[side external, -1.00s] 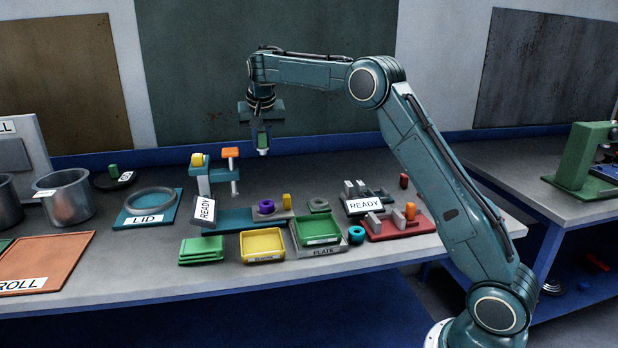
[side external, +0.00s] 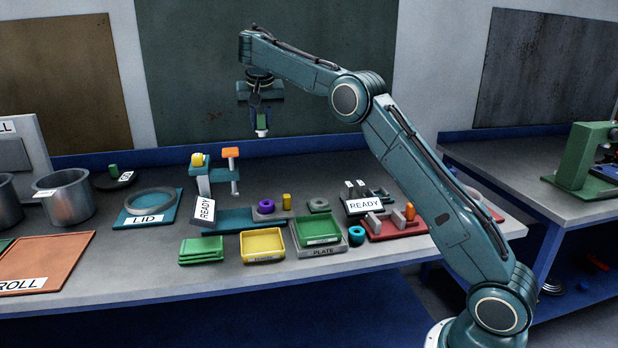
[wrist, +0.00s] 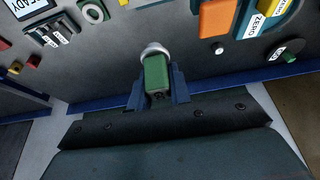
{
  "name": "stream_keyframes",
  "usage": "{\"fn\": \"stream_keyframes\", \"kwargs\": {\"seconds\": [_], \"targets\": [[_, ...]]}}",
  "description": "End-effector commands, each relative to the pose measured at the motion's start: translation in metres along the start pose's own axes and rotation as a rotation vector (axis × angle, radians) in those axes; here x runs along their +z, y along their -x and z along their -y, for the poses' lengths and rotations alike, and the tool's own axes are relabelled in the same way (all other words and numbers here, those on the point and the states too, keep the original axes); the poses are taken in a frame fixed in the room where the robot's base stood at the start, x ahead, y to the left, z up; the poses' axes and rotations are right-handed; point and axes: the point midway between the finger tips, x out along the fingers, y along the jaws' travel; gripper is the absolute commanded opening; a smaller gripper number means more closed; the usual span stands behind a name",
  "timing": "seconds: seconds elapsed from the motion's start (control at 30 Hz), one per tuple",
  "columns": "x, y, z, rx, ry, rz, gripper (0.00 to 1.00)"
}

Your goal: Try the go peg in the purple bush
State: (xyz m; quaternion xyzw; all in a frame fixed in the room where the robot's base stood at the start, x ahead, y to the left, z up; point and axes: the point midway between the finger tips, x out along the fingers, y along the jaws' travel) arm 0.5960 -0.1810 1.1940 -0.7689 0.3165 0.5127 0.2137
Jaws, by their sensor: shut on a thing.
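My gripper (side external: 261,128) is shut on a green-handled peg (wrist: 156,74) with a pale round end, high above the back of the bench. The held peg also shows small in the side view (side external: 262,121); I cannot read any marking on it. The purple bush (side external: 266,206) is a short ring on a grey block in the middle of the bench, in front of and below my gripper. I do not make it out in the wrist view.
A yellow peg (side external: 287,201) stands beside the purple bush, with a grey-green ring (side external: 318,205) to the right. A teal stand with an orange top (side external: 231,152) rises to the left. Yellow (side external: 263,259) and green (side external: 317,242) trays lie in front.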

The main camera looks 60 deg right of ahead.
Motion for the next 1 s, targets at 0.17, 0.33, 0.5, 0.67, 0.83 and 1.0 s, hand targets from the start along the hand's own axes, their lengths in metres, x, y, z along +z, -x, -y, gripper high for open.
{"fn": "stream_keyframes", "kwargs": {"seconds": [0.17,0.33,0.5,0.67,0.83,1.0], "targets": [[0.0,0.0001,0.0,0.0,0.0,0.0,0.0],[-0.0001,0.0001,0.0,0.0,0.0,0.0,0.0],[-0.0002,0.0,-0.0002,0.0,0.001,0.0,0.0],[-0.0008,-0.0007,-0.0011,0.0,0.004,-0.001,0.0],[-0.0022,-0.0028,-0.0033,-0.001,0.012,-0.002,0.0],[-0.0026,-0.0067,-0.0047,-0.01,0.026,-0.002,0.0]]}}
